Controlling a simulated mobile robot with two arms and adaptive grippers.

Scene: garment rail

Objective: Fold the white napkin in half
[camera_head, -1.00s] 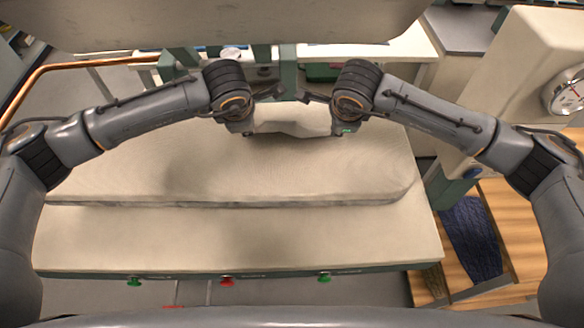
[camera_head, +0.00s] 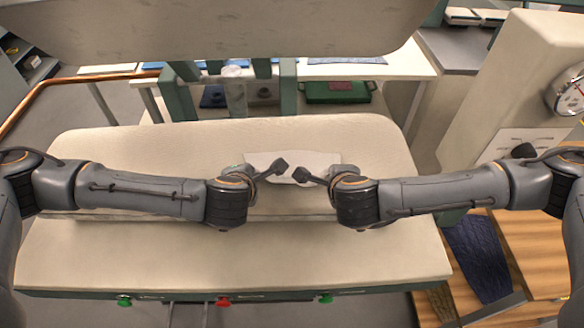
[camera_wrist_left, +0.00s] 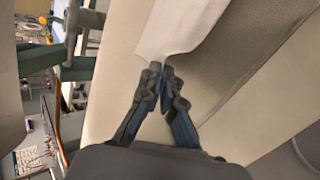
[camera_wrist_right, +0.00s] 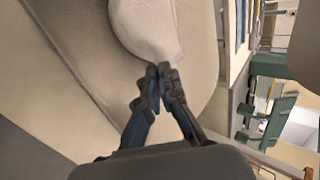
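The white napkin (camera_head: 318,159) is over the pale padded board, between my two arms in the head view; my wrists hide parts of its near side. In the left wrist view, my left gripper (camera_wrist_left: 161,72) has its fingertips together on a narrowed corner of the napkin (camera_wrist_left: 178,28). In the right wrist view, my right gripper (camera_wrist_right: 160,72) is likewise closed on a tapering corner of the napkin (camera_wrist_right: 147,28), which bulges beyond the fingers. I cannot tell how much of the napkin touches the board.
The padded board (camera_head: 140,150) lies above a wider pale table (camera_head: 150,260) with coloured buttons on its front edge. A large pale panel (camera_head: 220,25) hangs over the back. A gauge housing (camera_head: 510,90) and dark blue cloth (camera_head: 478,258) are at the right. The board's left part is clear.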

